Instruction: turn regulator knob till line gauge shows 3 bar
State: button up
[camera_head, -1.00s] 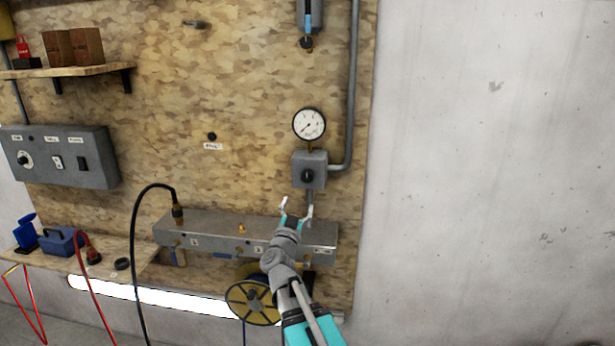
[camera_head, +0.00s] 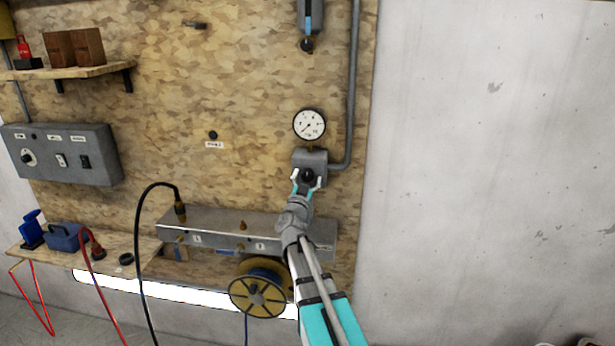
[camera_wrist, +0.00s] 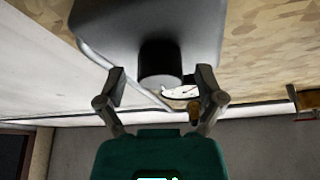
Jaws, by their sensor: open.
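The regulator is a grey box (camera_head: 310,158) on the board with a black knob (camera_head: 307,176) on its front. The round white line gauge (camera_head: 309,125) sits just above it; its thin needle is too small to read surely. My gripper (camera_head: 307,181) is open at the knob, one finger to each side. In the wrist view the black knob (camera_wrist: 160,62) stands out from the grey box (camera_wrist: 150,22), between and just beyond the open fingertips (camera_wrist: 160,85). I see gaps on both sides, with no clear contact. Part of the gauge face (camera_wrist: 181,91) shows behind the knob.
A grey conduit (camera_head: 350,90) runs up beside the regulator. Below is a metal manifold (camera_head: 215,231) with a black hose (camera_head: 137,240), and a yellow cable reel (camera_head: 257,291) hangs under it. A grey switch box (camera_head: 90,155) is at left. The wall at right is bare.

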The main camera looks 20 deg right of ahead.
jog(key=c, duration=1.1)
jog(key=shift+c, duration=0.2)
jog(key=shift+m+g, duration=0.4)
jog(key=shift+m, duration=0.2)
jog(key=m+g+h+p, duration=0.1)
jog(key=m, duration=0.2)
jog(key=shift+r, duration=0.15)
jog(key=m+g+h+p, duration=0.1)
jog(key=m+g, duration=0.1)
jog(key=m, duration=0.3)
jog(key=shift+g+p, duration=0.3)
jog(key=shift+p, duration=0.05)
jog(key=m+g+p, duration=0.2)
jog(key=m, duration=0.3)
jog(key=shift+m+g+y+p, duration=0.45)
jog(key=shift+m+p, duration=0.35)
jog(key=shift+m, duration=0.6)
